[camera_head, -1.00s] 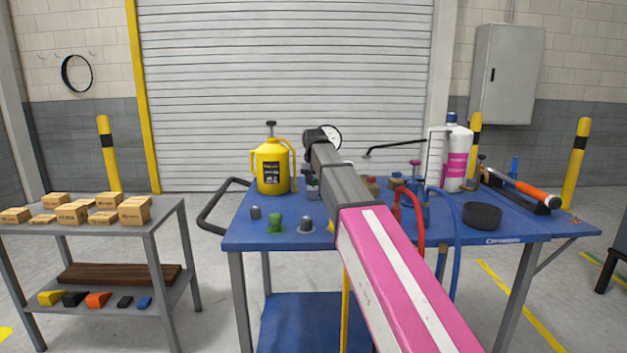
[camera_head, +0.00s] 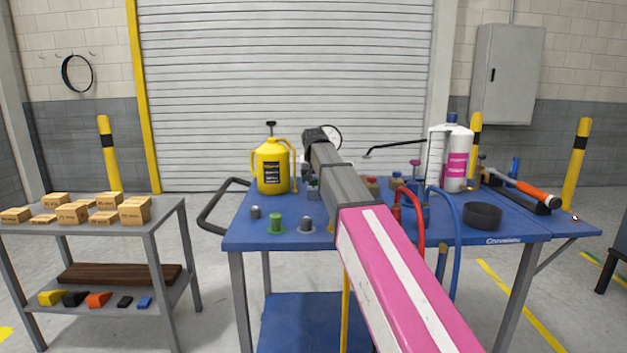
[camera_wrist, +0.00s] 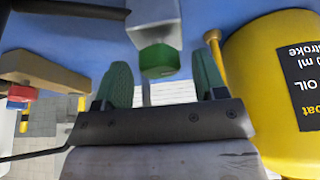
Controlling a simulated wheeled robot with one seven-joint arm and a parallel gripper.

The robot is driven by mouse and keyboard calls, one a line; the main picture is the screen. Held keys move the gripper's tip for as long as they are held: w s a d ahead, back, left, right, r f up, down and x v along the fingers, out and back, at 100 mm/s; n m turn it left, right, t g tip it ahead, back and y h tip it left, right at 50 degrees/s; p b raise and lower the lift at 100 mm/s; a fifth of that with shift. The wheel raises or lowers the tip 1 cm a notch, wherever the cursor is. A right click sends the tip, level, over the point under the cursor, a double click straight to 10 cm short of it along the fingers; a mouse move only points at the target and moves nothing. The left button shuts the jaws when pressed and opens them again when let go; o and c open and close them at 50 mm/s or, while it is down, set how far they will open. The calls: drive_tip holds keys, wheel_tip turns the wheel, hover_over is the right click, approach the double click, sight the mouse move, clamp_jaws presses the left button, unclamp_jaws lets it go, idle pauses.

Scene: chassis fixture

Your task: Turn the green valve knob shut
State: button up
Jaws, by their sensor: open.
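A green faceted knob (camera_wrist: 159,60) sits on the end of a grey block (camera_wrist: 153,18) in the wrist view. My gripper (camera_wrist: 160,66) is open, with one green-padded finger on each side of the knob. Gaps show between the knob and both fingers, so it is not gripped. In the head view my arm hides most of this spot, and my fingers cannot be made out. A separate green fitting (camera_head: 276,224) stands on the blue bench (camera_head: 262,238) near its front left.
A yellow oil jug (camera_head: 271,167) stands close by; in the wrist view (camera_wrist: 270,85) it is just right of my gripper. Grey-topped fittings flank the green fitting. Red (camera_head: 417,215) and blue hoses, a black ring (camera_head: 482,215) and a white jug (camera_head: 458,155) occupy the bench's right.

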drive_tip(key=v, duration=1)
drive_tip(key=shift+s+r, duration=0.2)
drive_tip(key=shift+r, duration=0.05)
drive_tip(key=shift+s, duration=0.1)
